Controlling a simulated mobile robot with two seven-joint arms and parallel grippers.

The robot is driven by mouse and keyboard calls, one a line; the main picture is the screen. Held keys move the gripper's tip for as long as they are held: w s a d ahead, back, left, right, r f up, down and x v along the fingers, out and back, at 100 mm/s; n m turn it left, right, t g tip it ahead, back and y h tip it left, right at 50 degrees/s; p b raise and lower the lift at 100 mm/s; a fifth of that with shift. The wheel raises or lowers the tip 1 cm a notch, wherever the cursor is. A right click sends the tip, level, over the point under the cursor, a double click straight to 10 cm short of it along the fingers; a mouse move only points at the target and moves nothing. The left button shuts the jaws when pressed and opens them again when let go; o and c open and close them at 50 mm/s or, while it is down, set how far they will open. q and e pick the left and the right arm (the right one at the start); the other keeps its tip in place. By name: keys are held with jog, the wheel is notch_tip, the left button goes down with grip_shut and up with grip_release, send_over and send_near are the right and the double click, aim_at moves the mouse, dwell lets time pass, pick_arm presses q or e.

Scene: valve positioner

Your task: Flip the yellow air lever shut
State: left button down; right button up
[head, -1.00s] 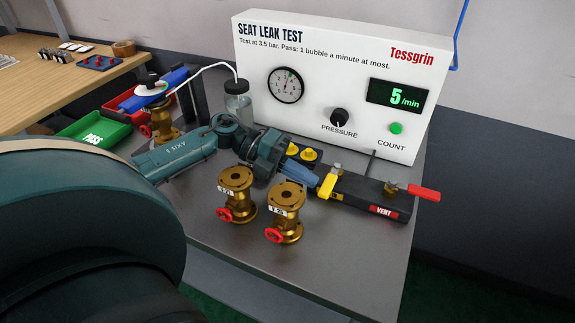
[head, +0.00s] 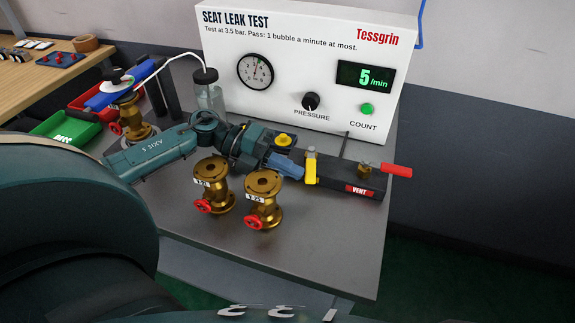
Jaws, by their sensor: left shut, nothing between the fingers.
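The yellow air lever (head: 311,169) sits on the left end of the dark valve block (head: 345,178), its handle pointing toward the front of the bench. My left gripper (head: 294,168) reaches in from the left, just left of the lever. Its bluish fingers are shut and empty, with the tips very close to the lever's side; I cannot tell whether they touch it. The red lever (head: 396,171) at the block's right end points right, above the VENT label. My right gripper is not in view.
Two brass valves with red handwheels, one (head: 213,186) and another (head: 263,200), stand in front of my left wrist. The white test panel (head: 300,100) rises behind, its display reading 5/min. A glass bottle (head: 208,95) stands left. The bench's front right is clear.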

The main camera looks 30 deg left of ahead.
pick_arm(q)
notch_tip(320, 180, up, 10)
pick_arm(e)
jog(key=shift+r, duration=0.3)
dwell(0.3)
